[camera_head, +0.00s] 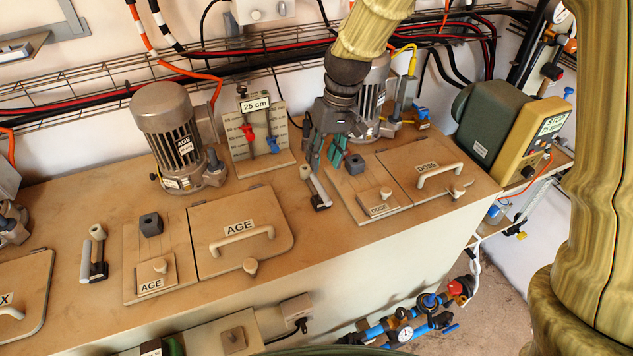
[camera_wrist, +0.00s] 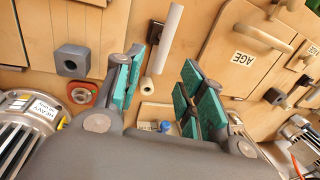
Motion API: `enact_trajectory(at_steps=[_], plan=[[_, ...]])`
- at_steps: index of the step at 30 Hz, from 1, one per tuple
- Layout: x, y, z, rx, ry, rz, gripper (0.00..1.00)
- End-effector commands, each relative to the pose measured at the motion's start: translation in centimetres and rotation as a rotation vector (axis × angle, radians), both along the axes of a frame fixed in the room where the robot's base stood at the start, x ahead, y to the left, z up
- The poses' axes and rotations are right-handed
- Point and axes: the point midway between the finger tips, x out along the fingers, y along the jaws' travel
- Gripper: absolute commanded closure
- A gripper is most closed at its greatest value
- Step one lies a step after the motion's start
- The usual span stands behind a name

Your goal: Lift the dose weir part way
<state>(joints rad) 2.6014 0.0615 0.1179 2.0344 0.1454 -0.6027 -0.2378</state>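My gripper (camera_head: 325,160) hangs over the tank top between the AGE and DOSE lids. In the wrist view its teal-padded fingers (camera_wrist: 162,72) are apart with nothing held between them. A lever with a pale bar (camera_head: 319,187) and a dark base stands just below and in front of the fingers, left of the DOSE hatches; no label marks it as the dose weir. In the wrist view its pale bar (camera_wrist: 166,38) lies beyond the fingertips, apart from them. A pale round end (camera_wrist: 147,83) shows between the fingers.
The DOSE lid (camera_head: 410,158) and a grey block (camera_head: 355,164) are right of the gripper; the AGE lid (camera_head: 211,220) is left. A gauge board (camera_head: 238,135) and motor (camera_head: 171,120) stand behind left. Cables run along the wall.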

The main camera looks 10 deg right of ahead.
Motion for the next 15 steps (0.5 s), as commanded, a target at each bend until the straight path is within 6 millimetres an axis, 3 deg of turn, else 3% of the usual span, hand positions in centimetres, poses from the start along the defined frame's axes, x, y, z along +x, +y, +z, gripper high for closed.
enact_trajectory(at_steps=[15], plan=[[-0.3, 1.5, -6.9, 0.0, 0.002, 0.004, 0.61]])
